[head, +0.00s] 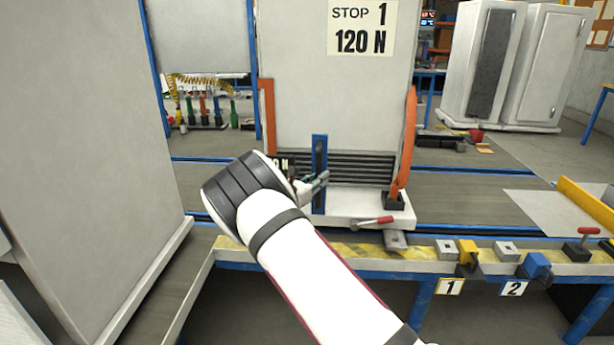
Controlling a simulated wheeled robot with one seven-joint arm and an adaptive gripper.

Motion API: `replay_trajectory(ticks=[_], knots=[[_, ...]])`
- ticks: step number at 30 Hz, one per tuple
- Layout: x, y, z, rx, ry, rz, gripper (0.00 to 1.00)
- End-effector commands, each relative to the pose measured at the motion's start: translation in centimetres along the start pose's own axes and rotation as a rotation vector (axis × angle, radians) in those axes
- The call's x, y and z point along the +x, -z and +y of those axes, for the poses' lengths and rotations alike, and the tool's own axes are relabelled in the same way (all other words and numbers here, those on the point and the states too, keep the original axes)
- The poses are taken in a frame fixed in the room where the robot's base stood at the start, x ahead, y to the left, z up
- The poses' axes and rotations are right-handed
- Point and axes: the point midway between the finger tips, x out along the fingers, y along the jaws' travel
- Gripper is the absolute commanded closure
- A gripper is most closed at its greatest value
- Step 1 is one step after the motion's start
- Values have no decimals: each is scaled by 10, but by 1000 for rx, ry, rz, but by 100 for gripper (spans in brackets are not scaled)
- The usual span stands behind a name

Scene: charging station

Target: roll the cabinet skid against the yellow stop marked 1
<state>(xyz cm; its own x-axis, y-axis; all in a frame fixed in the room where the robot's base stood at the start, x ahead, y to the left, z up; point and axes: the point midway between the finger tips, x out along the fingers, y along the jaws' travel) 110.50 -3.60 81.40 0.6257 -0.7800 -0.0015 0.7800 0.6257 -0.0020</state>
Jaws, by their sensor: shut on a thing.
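The cabinet (330,95) is a tall pale box with a sign reading STOP 1, 120 N. It stands upright on a white skid (345,205) with orange uprights at both sides. A blue upright bar (319,150) stands at the skid's near side. My gripper (318,181) is shut on this bar; my wrist hides part of the contact. The yellow stop (468,252), above the label 1, sits on the front rail to the right. A gap separates the skid from it.
A blue stop (537,265) above label 2 sits farther right along the striped rail (365,250). A red-handled lever (372,221) lies at the skid's front edge. A large grey panel (80,130) stands close at left. White cabinets (545,65) stand behind right.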

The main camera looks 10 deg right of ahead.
Motion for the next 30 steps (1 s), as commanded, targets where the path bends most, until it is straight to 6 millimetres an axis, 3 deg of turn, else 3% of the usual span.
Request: replay_trajectory(ticks=[1,15,21,30], knots=[[13,-2,-23,-8,27,-5,100],[75,-3,-119,-6,14,-3,100],[94,-2,-147,-5,15,-2,100],[107,0,-165,-3,17,-3,100]])
